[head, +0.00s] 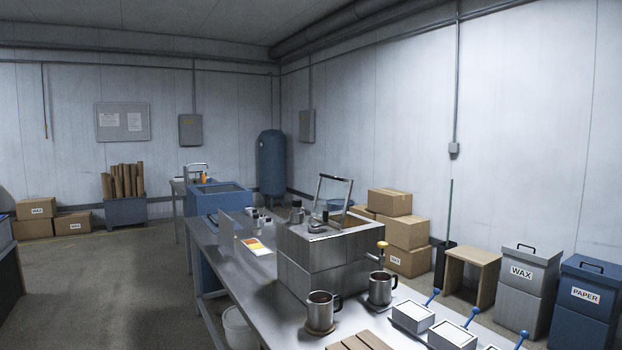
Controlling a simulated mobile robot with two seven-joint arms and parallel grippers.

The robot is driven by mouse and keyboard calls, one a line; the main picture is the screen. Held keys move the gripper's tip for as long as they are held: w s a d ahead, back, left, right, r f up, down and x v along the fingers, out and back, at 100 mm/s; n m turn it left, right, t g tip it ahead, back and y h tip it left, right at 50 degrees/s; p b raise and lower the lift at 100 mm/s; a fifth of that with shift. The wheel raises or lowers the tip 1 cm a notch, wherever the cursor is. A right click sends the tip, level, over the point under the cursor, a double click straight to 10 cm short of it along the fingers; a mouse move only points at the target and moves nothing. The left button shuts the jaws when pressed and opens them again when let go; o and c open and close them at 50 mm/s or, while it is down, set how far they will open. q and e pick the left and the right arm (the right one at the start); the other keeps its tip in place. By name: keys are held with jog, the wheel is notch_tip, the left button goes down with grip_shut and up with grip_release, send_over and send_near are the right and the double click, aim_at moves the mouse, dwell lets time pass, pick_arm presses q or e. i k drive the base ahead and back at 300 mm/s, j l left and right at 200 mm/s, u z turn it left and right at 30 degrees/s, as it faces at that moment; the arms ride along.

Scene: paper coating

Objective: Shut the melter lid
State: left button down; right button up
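The melter (310,268) is a grey steel box on the long steel table, right of the middle of the head view. Its lid (333,190), a framed pane that looks like glass, stands raised and tilted back at the far side of the box. A tap with an orange-yellow knob (382,244) shows at its right side. The inside of the melter is mostly hidden from this angle. Neither of my grippers is in the head view.
Two steel mugs (320,313) (380,289) stand on the table (262,292) in front of the melter. White trays with blue handles (412,316) lie at the front right. Cardboard boxes (406,232) are stacked behind. Open floor (100,285) lies left of the table.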

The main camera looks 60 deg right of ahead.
aim_at(341, 227)
jog(key=i+z, duration=0.7)
jog(key=i+j+z, duration=0.15)
jog(key=z, duration=0.2)
jog(key=i+z, duration=0.4)
jog(key=i+j+z, duration=0.15)
jog(key=z, duration=0.3)
jog(key=i+j+z, duration=0.25)
jog(key=z, duration=0.15)
jog(key=i+j+z, duration=0.2)
jog(key=j+z, duration=0.25)
jog(key=i+j+z, duration=0.15)
jog(key=z, duration=0.25)
jog(key=j, duration=0.1)
